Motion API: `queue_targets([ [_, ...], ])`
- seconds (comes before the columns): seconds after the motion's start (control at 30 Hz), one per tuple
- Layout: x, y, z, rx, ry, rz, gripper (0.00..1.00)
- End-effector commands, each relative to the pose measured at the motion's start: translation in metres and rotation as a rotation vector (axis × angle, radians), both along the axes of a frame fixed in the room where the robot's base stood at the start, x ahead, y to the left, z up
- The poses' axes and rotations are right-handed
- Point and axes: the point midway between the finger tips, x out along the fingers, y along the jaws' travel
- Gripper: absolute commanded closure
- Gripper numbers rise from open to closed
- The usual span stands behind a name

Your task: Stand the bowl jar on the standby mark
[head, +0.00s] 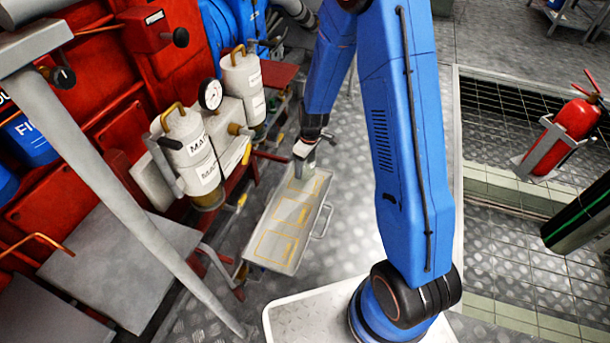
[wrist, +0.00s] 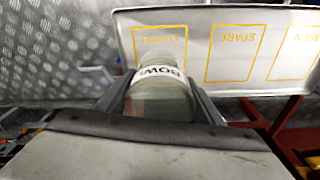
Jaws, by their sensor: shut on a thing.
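The bowl jar (wrist: 157,92), a greenish clear jar with a white label reading "BOWL", is between the two fingers of my gripper (wrist: 163,100) in the wrist view. My gripper is shut on it. In the head view my gripper (head: 304,150) is at the far end of a pale tray (head: 318,212), with a bit of the jar showing below it. The standby mark (wrist: 160,29), a yellow outline on the tray, lies just beyond the jar, which hides part of it. I cannot tell whether the jar touches the tray.
The tray also has the spare mark (wrist: 236,52) and the main mark (wrist: 298,50), both empty. White canisters labelled "MAIN" (head: 189,150) and a gauge (head: 210,94) stand left of the tray. A red extinguisher (head: 577,119) is far right.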

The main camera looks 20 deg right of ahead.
Motion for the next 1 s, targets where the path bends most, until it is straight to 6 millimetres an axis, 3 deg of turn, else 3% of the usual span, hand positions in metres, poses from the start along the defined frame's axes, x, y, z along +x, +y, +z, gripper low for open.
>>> queue_targets([
  [0.5, 0.000, 0.000, -0.049, 0.000, 0.000, -0.002, 0.65],
  [0.93, 0.000, 0.000, -0.053, 0.000, 0.000, -0.001, 0.65],
  [0.97, 0.000, 0.000, -0.053, 0.000, 0.000, -0.001, 0.34],
  [1.0, 0.000, 0.000, -0.053, 0.000, 0.000, -0.001, 0.24],
])
